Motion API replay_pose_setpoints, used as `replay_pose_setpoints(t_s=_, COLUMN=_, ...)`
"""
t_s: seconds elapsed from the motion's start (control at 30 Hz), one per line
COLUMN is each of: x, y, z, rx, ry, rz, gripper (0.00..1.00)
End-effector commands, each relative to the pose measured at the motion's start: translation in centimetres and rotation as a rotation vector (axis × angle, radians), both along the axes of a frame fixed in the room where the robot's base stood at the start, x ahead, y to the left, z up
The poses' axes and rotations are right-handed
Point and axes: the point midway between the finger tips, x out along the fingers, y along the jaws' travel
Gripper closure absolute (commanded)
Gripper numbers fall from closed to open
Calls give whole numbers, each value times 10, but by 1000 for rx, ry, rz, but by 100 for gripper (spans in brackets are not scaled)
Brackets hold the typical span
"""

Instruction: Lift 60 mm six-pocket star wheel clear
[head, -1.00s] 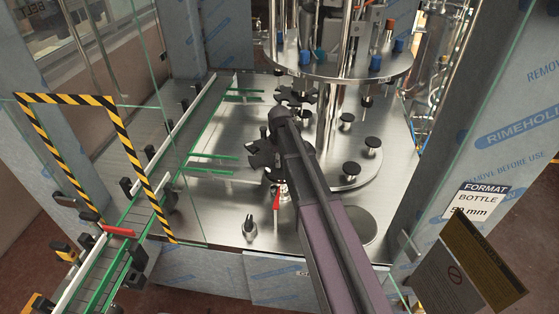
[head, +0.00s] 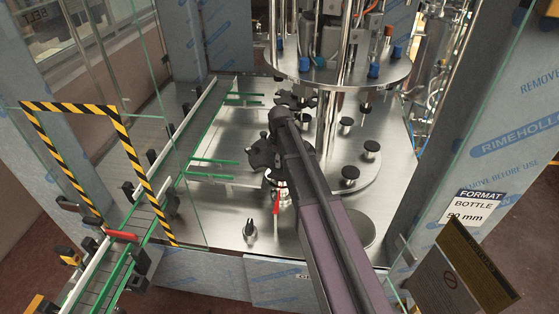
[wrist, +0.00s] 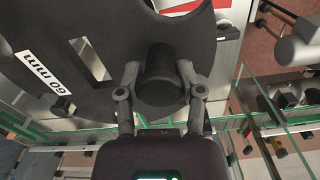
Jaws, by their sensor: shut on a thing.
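The black star wheel (head: 262,153) with rounded pockets is in the middle of the head view, partly hidden behind my arm. It sits a little above a silver hub (head: 283,192). In the wrist view the wheel (wrist: 75,30) fills the upper left, with a white label (wrist: 43,70) reading "60 mm". My gripper (wrist: 160,72) is shut on the dark round knob (wrist: 162,92) of the wheel, one finger on each side. In the head view my arm hides the gripper.
Another black star wheel (head: 296,99) stands behind. A red-handled lever (head: 277,201) is close in front. Round black pads (head: 350,172) are to the right, below a raised carousel (head: 340,75). Green guide rails (head: 212,161) lie left. A glass panel (head: 190,215) and striped frame (head: 68,106) stand farther left.

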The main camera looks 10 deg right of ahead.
Motion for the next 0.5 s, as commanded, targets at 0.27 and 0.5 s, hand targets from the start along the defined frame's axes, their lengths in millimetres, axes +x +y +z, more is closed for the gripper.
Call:
replay_pose_setpoints(t_s=0.27, x=0, y=0, z=-2, rx=0, ry=-1, rz=0, gripper=100)
replay_pose_setpoints(t_s=0.5, x=0, y=0, z=-9, rx=0, ry=-1, rz=0, gripper=100)
